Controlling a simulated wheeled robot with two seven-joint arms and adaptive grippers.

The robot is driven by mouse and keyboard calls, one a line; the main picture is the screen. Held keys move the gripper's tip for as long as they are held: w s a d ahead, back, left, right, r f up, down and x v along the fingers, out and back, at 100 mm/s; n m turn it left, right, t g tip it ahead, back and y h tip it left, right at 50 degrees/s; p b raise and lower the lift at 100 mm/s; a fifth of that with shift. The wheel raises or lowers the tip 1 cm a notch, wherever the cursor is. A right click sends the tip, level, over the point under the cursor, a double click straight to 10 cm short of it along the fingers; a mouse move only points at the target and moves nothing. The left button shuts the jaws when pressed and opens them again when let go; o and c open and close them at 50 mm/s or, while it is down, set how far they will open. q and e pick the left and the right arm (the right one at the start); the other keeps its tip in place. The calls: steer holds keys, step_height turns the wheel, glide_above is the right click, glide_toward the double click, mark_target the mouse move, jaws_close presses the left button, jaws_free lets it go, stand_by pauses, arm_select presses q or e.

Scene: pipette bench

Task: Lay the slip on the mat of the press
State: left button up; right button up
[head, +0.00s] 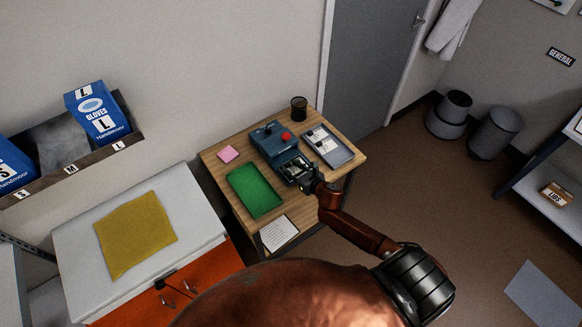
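The blue press (270,138) with a red knob stands on the wooden table (218,165). Its lower front part reaches toward my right gripper (307,182). A small pale patch (296,166) shows on that front part; I cannot tell whether it is the slip or part of the press. The mat of the press is not clearly visible. My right gripper is at the front edge of the press, partly covering it. Its fingers are dark and too small to tell open from shut, or whether they hold anything. My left gripper is out of view.
On the table are a green tray (255,190), a written white sheet (278,233), a pink note pad (228,154), a grey tray with small items (346,154) and a black cup (299,108). A white-topped cabinet with a yellow cloth (136,234) stands at left.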

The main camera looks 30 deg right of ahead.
steer(key=shift+s+d+r, duration=0.1)
steer(key=shift+s+r, duration=0.1)
steer(key=v, duration=1.1)
steer(key=shift+s+r+p, duration=0.15)
steer(key=shift+s+p, duration=0.1)
steer(key=shift+p, duration=0.05)
stand_by(1.6)
